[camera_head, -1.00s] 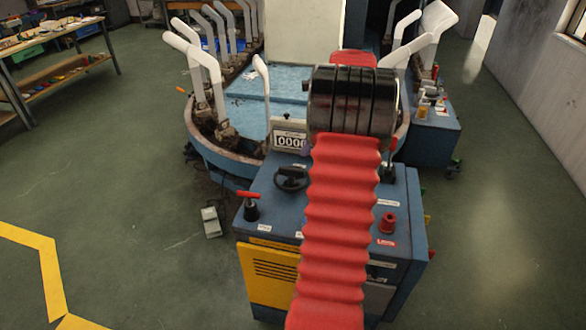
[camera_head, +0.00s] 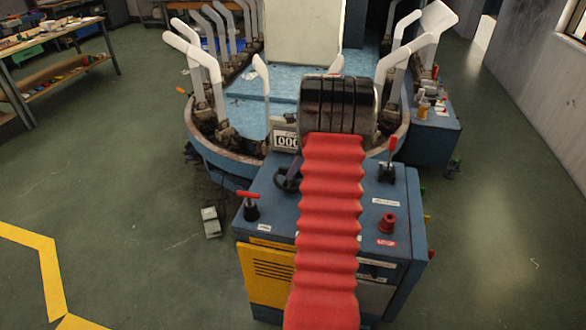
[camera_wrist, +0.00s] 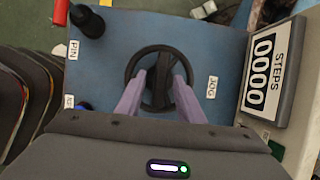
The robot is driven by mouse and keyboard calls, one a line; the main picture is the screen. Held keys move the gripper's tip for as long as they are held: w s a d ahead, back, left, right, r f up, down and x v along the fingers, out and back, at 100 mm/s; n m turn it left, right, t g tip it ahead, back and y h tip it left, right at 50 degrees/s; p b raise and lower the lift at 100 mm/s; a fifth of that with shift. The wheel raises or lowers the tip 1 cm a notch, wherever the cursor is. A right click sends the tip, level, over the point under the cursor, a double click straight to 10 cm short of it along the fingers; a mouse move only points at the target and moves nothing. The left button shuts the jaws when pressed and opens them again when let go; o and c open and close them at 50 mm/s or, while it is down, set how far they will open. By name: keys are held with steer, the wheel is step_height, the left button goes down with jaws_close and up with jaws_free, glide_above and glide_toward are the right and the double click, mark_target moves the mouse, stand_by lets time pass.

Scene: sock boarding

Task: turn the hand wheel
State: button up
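The black hand wheel (camera_wrist: 134,67) lies on the blue console top in the wrist view, labelled JOG at its right. My gripper (camera_wrist: 161,78) is over it, with two purple fingers apart on either side of the wheel's dark hub and spokes. The gap between them looks open; whether the fingertips touch the wheel I cannot tell. In the head view the wheel (camera_head: 282,184) shows only in part, behind my arm, with a purple finger at it. The STEPS counter (camera_wrist: 268,70) reads 0000.
In the head view the console also carries a red T-handle (camera_head: 248,194), a red-topped lever (camera_head: 392,146) and a red button (camera_head: 388,222). White sock forms (camera_head: 205,60) ring the blue machine behind.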

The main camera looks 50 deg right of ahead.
steer(key=shift+c, duration=0.3)
jaws_close()
steer(key=shift+a, duration=0.45)
steer(key=shift+d, duration=0.3)
